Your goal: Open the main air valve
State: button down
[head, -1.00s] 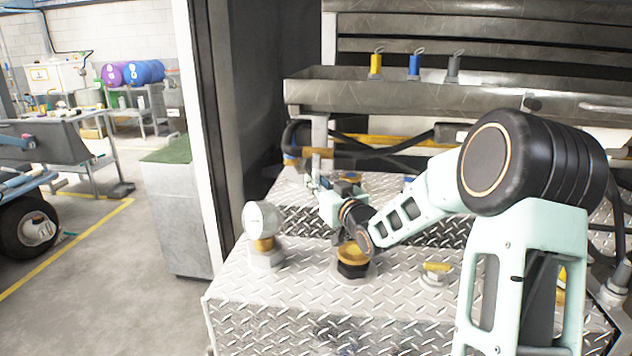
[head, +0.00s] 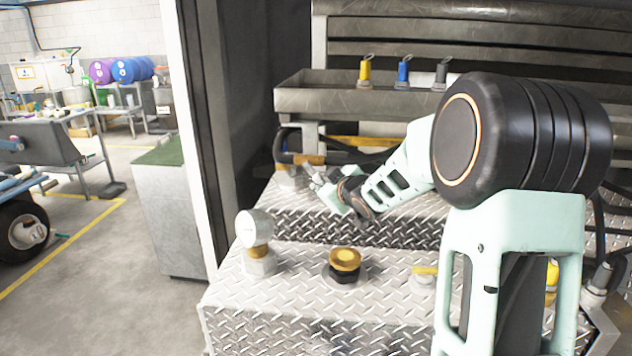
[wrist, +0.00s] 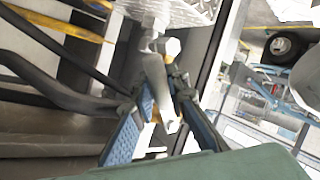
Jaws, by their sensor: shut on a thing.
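A fitting with a yellow-orange handle (head: 303,158), which looks like the main air valve, sits at the back left of the diamond-plate deck in the head view. My gripper (head: 316,181) reaches in from the right, at its front right side. In the wrist view my gripper's blue-padded fingers (wrist: 161,82) close around a pale grey lever-like piece (wrist: 155,72), and a bit of yellow shows between them. The fingers hide much of the contact, and my arm hides part of the deck on the right.
Dark hoses run behind the gripper. A metal trough (head: 330,102) is above. A dark door post (head: 215,150) stands to the left.

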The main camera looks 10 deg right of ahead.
jog(key=r+n+h, duration=0.1)
jog(key=d+r+n+g+h, duration=0.1)
jog(key=shift+s+d+n+g, duration=0.2)
jog(key=shift+n+g, duration=0.1)
jog(key=shift+n, duration=0.1)
jog(key=shift+s+d+r+n+g+h+b, duration=0.15)
jog(key=shift+r+n+g+h+b, duration=0.1)
jog(key=shift+r+n+h+b, duration=0.25)
jog(key=shift+w+d+r+n+g+h+b, duration=0.1)
jog(key=shift+r+n+g+h, duration=0.25)
jog(key=shift+h, duration=0.35)
jog(key=shift+s+d+r+n+h+b, duration=0.1)
jog(key=shift+r+n+h+b, duration=0.35)
jog(key=shift+n+h, duration=0.25)
jog(key=shift+r, duration=0.15)
jog(key=c, duration=1.9)
grip_release()
jog(key=shift+s, duration=0.1)
jog(key=v, duration=1.1)
jog(key=shift+s+a+r, duration=0.2)
jog(key=shift+a+r, duration=0.05)
jog(key=shift+r, duration=0.1)
